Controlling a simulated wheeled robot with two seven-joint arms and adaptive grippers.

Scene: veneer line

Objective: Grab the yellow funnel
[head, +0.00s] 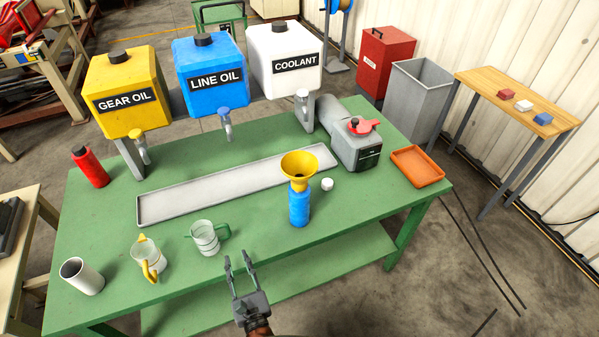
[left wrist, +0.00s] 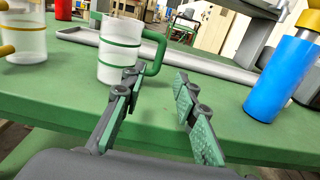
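The yellow funnel (head: 299,168) sits upright in the mouth of a blue bottle (head: 299,208) on the green table. In the left wrist view the blue bottle (left wrist: 280,82) stands at the right, with a yellow part (left wrist: 309,20) cut off by the picture's edge. My left gripper (head: 239,262) is open and empty at the table's front edge, in front of and left of the bottle. Its spread fingers also show in the left wrist view (left wrist: 155,95). My right gripper is not in view.
A green-handled jug (head: 205,238) and a yellow-handled jug (head: 149,259) stand left of the bottle. A white cap (head: 327,184) lies right of it. A long grey tray (head: 230,185) lies behind. An orange tray (head: 418,166) is at the right.

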